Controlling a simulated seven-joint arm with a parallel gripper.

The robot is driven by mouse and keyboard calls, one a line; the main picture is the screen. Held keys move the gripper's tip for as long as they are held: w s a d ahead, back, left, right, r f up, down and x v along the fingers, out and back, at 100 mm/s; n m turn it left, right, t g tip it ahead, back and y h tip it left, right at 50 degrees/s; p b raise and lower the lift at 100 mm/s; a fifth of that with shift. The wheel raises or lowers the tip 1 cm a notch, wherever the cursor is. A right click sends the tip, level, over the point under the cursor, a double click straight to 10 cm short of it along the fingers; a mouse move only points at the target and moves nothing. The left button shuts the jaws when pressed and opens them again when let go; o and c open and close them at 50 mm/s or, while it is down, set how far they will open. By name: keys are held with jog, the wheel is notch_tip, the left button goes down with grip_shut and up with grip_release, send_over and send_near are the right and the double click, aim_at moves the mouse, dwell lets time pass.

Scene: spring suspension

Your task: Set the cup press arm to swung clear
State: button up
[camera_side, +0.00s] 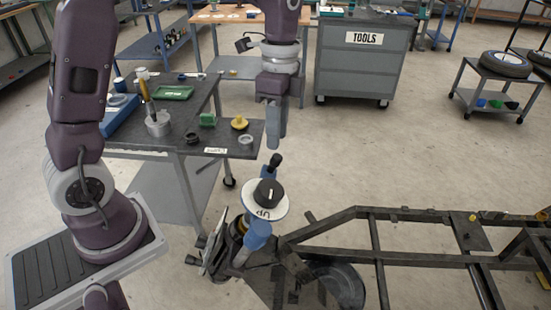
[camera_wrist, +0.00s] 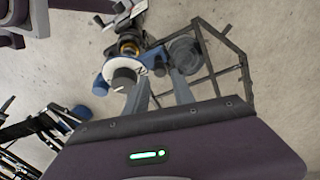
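The cup press arm is a blue piece (camera_side: 258,235) with a white lettered disc (camera_side: 265,209) and a black knob (camera_side: 268,192). A blue post with a black-tipped handle (camera_side: 275,161) stands just behind the disc. In the wrist view the white disc (camera_wrist: 125,65) and its black knob (camera_wrist: 123,81) lie left of my fingers. My gripper (camera_side: 275,146) points down just above the black handle tip, seemingly apart from it. In the wrist view my gripper (camera_wrist: 158,98) has its two fingers spread, with a dark tip showing between them. It holds nothing visible.
A dark tubular frame (camera_side: 400,215) extends right from the press. A dark workbench (camera_side: 210,140) with a metal cup, green tray and small parts stands at the left. A grey tool cabinet (camera_side: 362,60) and a tyre cart (camera_side: 490,95) stand behind. The floor between is clear.

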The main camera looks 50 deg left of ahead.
aim_at(276, 155)
jog(key=f, duration=0.7)
jog(key=shift+s+d, duration=0.2)
jog(key=shift+s, duration=0.1)
grip_shut()
jog(key=shift+r, duration=0.1)
dwell(0.8)
